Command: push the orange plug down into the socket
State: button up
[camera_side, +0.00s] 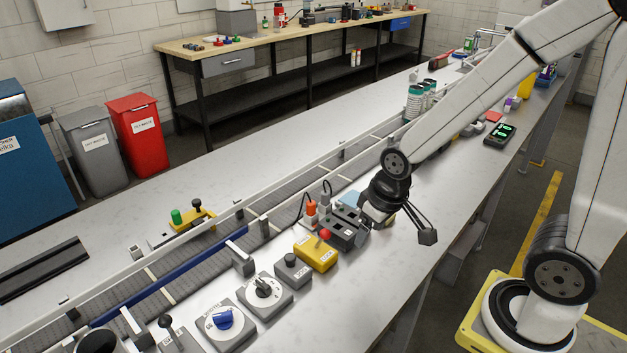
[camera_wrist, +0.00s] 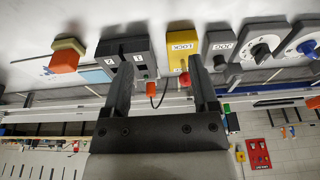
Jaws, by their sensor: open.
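The orange plug (camera_side: 310,208) stands upright with a dark cable at the far-left side of the dark grey socket block (camera_side: 347,229). In the wrist view the orange plug (camera_wrist: 151,88) shows beyond the block (camera_wrist: 128,50), by the half labelled 1. I cannot tell how deep it sits. My gripper (camera_side: 397,227) is to the right of the block in the side view, apart from the plug. In the wrist view its two fingers (camera_wrist: 161,66) are spread wide, with nothing held between them.
The yellow LOCK box (camera_side: 318,254) with a red knob stands beside the socket block. A grey jog button box (camera_side: 293,271) and dial boxes follow it. A conveyor (camera_side: 205,258) runs behind. An orange-topped block (camera_wrist: 65,59) stands on the block's other side. The bench's near strip is clear.

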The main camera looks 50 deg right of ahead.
aim_at(311, 202)
jog(key=w+d+g, duration=0.1)
jog(key=w, duration=0.5)
jog(key=w+d+m, duration=0.1)
jog(key=w+d, duration=0.1)
jog(key=w, duration=0.5)
jog(key=w+d+g, duration=0.1)
jog(key=w+d, duration=0.1)
jog(key=w, duration=0.5)
jog(key=shift+r+m+g, duration=0.15)
jog(key=shift+m+g, duration=0.15)
jog(key=shift+m, duration=0.1)
jog(key=shift+a+f, duration=0.15)
jog(key=shift+f, duration=3.75)
grip_shut()
